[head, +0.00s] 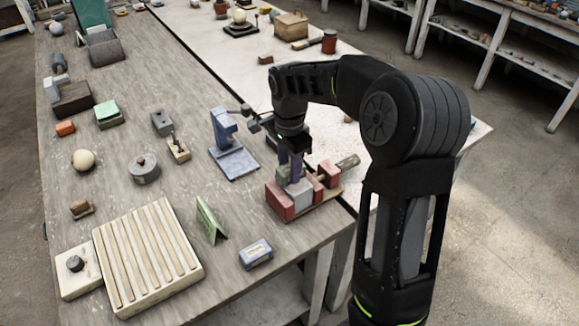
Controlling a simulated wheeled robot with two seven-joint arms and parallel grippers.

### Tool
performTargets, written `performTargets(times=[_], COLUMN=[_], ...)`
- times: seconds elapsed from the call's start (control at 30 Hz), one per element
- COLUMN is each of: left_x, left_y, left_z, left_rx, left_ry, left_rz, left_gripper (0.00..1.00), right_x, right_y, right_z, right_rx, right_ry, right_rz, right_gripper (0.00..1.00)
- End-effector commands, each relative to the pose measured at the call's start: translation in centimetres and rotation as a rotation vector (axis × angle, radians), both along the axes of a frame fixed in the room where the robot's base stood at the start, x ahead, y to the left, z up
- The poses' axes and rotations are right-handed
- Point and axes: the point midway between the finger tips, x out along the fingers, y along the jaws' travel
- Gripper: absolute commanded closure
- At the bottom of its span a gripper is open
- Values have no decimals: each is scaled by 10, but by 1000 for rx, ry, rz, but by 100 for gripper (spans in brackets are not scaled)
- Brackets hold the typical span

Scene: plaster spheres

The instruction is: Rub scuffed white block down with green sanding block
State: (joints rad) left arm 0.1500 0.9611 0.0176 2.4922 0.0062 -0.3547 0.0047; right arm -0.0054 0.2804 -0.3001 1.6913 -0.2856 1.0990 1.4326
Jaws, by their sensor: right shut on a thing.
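A pale grey-white block (300,194) sits between the red jaws of a small vise (279,201) at the right edge of the wooden table. It looks like the scuffed white block; scuffs are too small to make out. My right gripper (290,172) points down just above it, shut on a small grey-green piece (282,174) that appears to be the green sanding block, mostly hidden by the fingers. Whether that piece touches the white block I cannot tell. My left gripper is not in view.
A blue stand (231,150) is close left of the vise. A green folded card (209,221), a blue-grey box (256,254) and a slatted wooden board (147,257) lie nearer. A green-topped block (108,111) is farther left. A pale table (220,50) adjoins behind.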

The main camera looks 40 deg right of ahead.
Motion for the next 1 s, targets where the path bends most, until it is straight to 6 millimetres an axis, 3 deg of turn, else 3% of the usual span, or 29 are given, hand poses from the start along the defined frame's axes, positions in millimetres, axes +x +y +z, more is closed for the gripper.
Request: performTargets(times=[1.0], left_x=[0], left_y=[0], left_z=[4], left_rx=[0], left_ry=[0], left_rz=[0], left_gripper=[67], right_x=[0], right_y=[-21], right_z=[-2], right_rx=[0], right_ry=[0], right_rz=[0], right_gripper=[100])
